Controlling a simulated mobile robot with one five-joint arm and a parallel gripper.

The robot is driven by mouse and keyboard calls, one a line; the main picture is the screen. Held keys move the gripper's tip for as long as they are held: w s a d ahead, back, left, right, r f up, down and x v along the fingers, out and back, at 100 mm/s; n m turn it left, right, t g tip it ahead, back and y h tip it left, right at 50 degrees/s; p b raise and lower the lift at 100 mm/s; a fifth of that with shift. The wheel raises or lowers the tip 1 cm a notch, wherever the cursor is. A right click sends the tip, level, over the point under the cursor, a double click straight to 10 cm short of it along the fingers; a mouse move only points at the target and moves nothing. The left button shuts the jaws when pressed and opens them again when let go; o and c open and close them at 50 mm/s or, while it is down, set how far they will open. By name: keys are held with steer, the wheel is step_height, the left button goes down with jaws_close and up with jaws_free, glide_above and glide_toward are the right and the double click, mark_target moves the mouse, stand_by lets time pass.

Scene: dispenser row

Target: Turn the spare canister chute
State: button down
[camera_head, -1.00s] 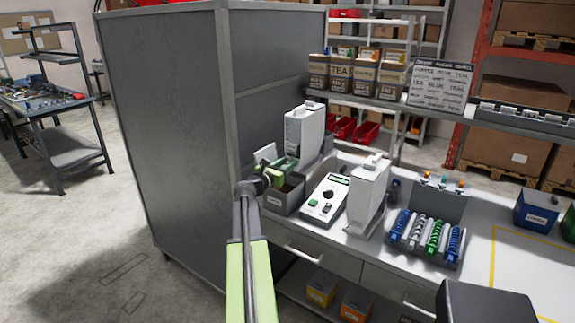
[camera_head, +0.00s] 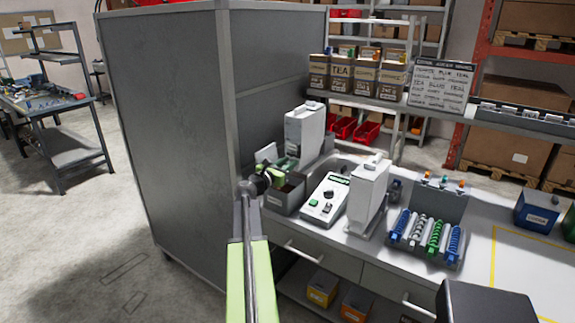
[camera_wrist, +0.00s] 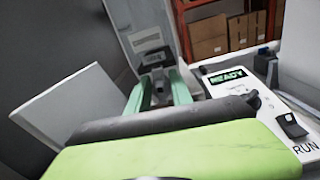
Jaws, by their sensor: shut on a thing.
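A white canister dispenser (camera_head: 304,130) stands at the back left of the bench, beside the grey cabinet. In the head view the chute (camera_head: 287,163) is small and partly hidden. In the wrist view my gripper crosses the foreground. A white panel (camera_wrist: 70,108) stands left of the chute.
The grey cabinet (camera_head: 180,130) rises close on the left. A control box (camera_head: 325,199) with a lit READY display (camera_wrist: 228,76) stands to the right. Beyond it are a second white dispenser (camera_head: 368,193) and a rack of coloured coils (camera_head: 428,236). The bench's right side has free room.

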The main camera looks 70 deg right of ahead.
steer(key=m, duration=0.5)
steer(key=shift+s+a+f+m, duration=0.1)
steer(key=shift+s+m, duration=0.2)
steer(key=shift+m, duration=0.1)
steer(key=m, duration=0.6)
steer(key=shift+s+f+b, duration=0.15)
steer(key=shift+f+b, duration=0.05)
steer(key=shift+b, duration=0.1)
steer(key=c, duration=1.5)
jaws_free()
steer(key=v, duration=1.7)
steer(key=shift+a, duration=0.25)
